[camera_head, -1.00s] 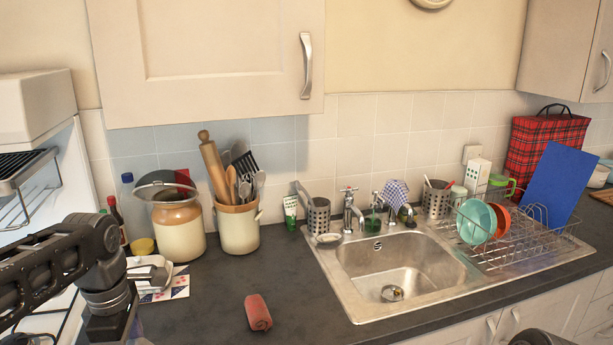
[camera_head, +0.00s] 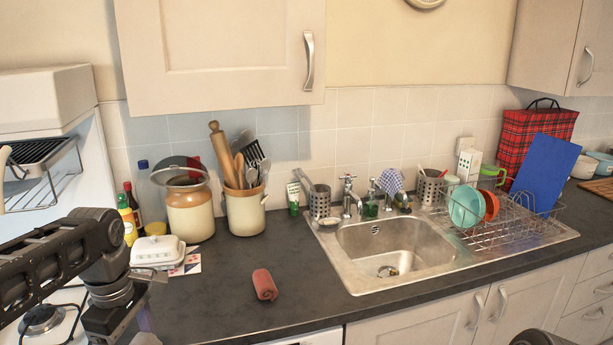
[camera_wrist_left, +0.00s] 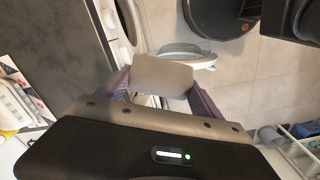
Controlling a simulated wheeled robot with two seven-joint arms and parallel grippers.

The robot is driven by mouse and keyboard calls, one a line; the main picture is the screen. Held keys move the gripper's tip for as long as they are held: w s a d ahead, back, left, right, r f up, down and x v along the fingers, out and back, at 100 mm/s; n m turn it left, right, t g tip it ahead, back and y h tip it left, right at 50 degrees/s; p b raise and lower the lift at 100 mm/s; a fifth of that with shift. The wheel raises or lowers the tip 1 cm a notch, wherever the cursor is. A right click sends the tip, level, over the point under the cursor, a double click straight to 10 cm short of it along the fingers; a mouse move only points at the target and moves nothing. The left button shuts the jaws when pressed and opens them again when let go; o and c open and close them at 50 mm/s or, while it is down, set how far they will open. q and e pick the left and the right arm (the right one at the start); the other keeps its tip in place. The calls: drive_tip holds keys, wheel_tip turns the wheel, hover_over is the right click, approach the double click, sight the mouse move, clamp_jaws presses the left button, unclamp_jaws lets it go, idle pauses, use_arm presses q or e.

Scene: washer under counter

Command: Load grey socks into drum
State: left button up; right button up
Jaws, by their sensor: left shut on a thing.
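My left gripper (camera_wrist_left: 162,92) is shut on a pale grey-beige folded bundle, the grey socks (camera_wrist_left: 162,75), in the left wrist view. The bundle sits between the two purplish fingers and is held above the floor. In the same view, part of the washer's round white opening (camera_wrist_left: 130,18) shows at the upper left, and its open door (camera_wrist_left: 188,52) shows just beyond the bundle. The drum's inside is hidden. My right gripper is in neither view.
A rolled red cloth (camera_head: 264,285) lies on the dark counter (camera_head: 215,295). The sink (camera_head: 400,245), dish rack (camera_head: 505,215), two utensil and storage jars, and a white butter dish (camera_head: 158,250) stand behind it. The stove (camera_head: 45,318) is at the left.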

sight(153, 341)
use_arm(q)
drive_tip(key=shift+w+m, duration=0.3)
drive_tip(key=shift+m, duration=0.3)
drive_tip(key=w+m, duration=0.1)
drive_tip(key=m, duration=0.1)
drive_tip(key=w+d+f+m, duration=0.1)
drive_tip(key=m, duration=0.1)
drive_tip(key=w+f+m, duration=0.1)
drive_tip(key=shift+w+d+f+m, duration=0.1)
drive_tip(key=shift+w+d+m, duration=0.15)
drive_tip(key=shift+m, duration=0.15)
drive_tip(key=w+d+f+m, duration=0.5)
drive_tip(key=d+f+m, duration=0.4)
drive_tip(key=d+f, duration=0.2)
drive_tip(key=shift+m, duration=0.4)
drive_tip(key=shift+w+d+f, duration=0.1)
